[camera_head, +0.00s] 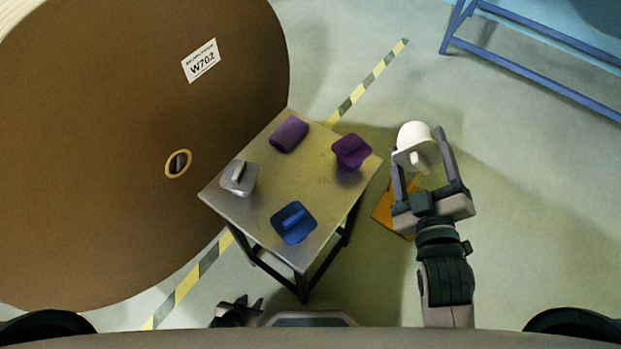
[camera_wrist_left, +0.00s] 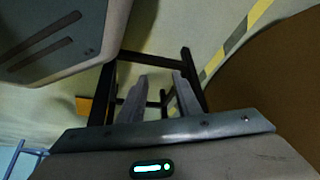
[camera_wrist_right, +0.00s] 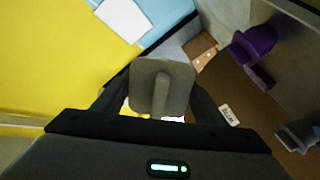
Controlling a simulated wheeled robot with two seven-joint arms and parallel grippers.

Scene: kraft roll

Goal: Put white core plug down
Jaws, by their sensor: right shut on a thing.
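The white core plug (camera_head: 412,138) is held between the fingers of my right gripper (camera_head: 424,158), in the air to the right of the small metal table (camera_head: 260,220). In the right wrist view the plug (camera_wrist_right: 176,88) shows its flat flange and bar handle, in shadow. My right gripper is shut on it. My left gripper (camera_head: 250,304) is low at the bottom of the head view, below the table's front edge. Its fingers (camera_wrist_left: 157,98) stand apart and empty in the left wrist view, with dark table legs beyond.
A huge brown roll (camera_head: 100,120) with a core hole (camera_head: 178,164) stands left.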

